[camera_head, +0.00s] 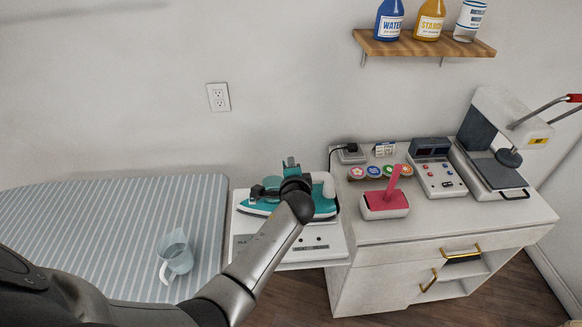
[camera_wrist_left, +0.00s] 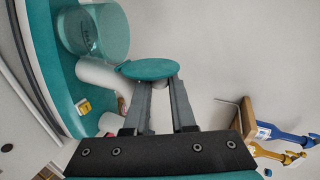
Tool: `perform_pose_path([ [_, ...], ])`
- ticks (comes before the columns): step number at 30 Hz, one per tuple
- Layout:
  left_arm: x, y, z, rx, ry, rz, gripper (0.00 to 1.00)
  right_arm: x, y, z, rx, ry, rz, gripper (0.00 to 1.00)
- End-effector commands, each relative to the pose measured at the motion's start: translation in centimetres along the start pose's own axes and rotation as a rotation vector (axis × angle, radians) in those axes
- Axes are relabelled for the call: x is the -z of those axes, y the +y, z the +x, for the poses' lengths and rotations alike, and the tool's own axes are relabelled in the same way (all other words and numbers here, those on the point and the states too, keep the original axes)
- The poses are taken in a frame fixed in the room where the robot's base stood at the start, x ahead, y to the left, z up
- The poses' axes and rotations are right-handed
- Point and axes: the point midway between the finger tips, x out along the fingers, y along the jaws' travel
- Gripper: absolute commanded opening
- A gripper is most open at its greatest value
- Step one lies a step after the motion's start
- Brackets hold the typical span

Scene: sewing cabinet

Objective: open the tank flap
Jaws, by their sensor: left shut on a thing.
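The teal iron (camera_head: 325,207) lies on a white stand (camera_head: 290,250) between the ironing board and the cabinet. My left gripper (camera_head: 291,172) is over the iron, and my wrist hides much of it. In the left wrist view, a teal oval flap (camera_wrist_left: 146,69) is at the fingertips of my left gripper (camera_wrist_left: 158,84), which is shut on it. The iron's clear tank (camera_wrist_left: 98,35) shows beside the flap, with a white part (camera_wrist_left: 97,74) of the iron nearby. The flap's hinge is not clearly seen. My right gripper is in neither view.
A clear jug (camera_head: 176,255) stands on the striped ironing board (camera_head: 110,225). The cabinet top (camera_head: 440,222) holds a pink-handled stamp (camera_head: 388,198), a control box (camera_head: 438,170) and a heat press (camera_head: 490,150). Bottles stand on a wall shelf (camera_head: 425,45) above.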

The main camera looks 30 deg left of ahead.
Motion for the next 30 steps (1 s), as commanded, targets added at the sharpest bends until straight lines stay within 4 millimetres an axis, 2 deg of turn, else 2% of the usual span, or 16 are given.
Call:
perform_pose_path([
  [8, 0.03, -0.04, 0.01, 0.001, 0.001, -0.001, 0.0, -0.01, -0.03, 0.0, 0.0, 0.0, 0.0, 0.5],
  [9, 0.03, -0.05, 0.01, 0.001, 0.001, -0.001, 0.27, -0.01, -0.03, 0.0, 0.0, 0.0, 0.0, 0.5],
  [16, 0.01, 0.01, 0.01, 0.0, 0.001, -0.002, 0.51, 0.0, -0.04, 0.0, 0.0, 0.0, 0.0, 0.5],
  [30, -0.04, 0.4, -0.03, -0.008, 0.0, -0.001, 0.51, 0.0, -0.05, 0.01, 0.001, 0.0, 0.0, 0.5],
])
